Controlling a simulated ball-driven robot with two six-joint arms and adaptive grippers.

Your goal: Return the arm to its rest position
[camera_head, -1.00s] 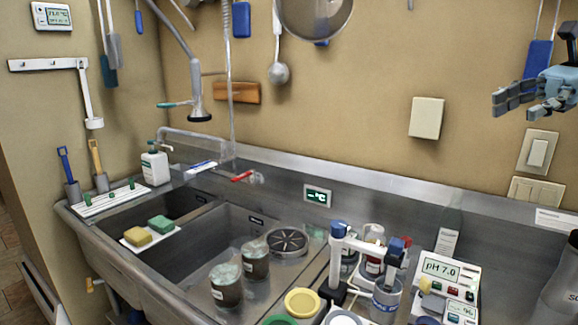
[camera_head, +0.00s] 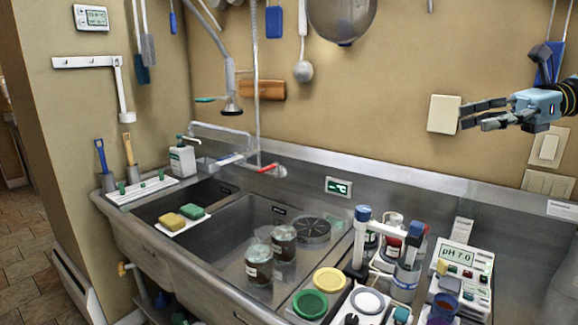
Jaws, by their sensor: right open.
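My right gripper (camera_head: 472,115) is at the upper right of the head view, its arm coming in from the right edge. Its dark fingers point left and are apart, with nothing between them. It appears in front of the tan wall, beside the cream wall box (camera_head: 444,114) in the picture. It is above the level of the steel counter. My left gripper does not show.
Below is a steel sink (camera_head: 225,240) with two dark jars (camera_head: 259,265) in it. A pH meter (camera_head: 462,270), bottles (camera_head: 409,270) and coloured lids (camera_head: 310,304) crowd the right counter. A steel bowl (camera_head: 342,18) and ladle (camera_head: 303,70) hang on the wall.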

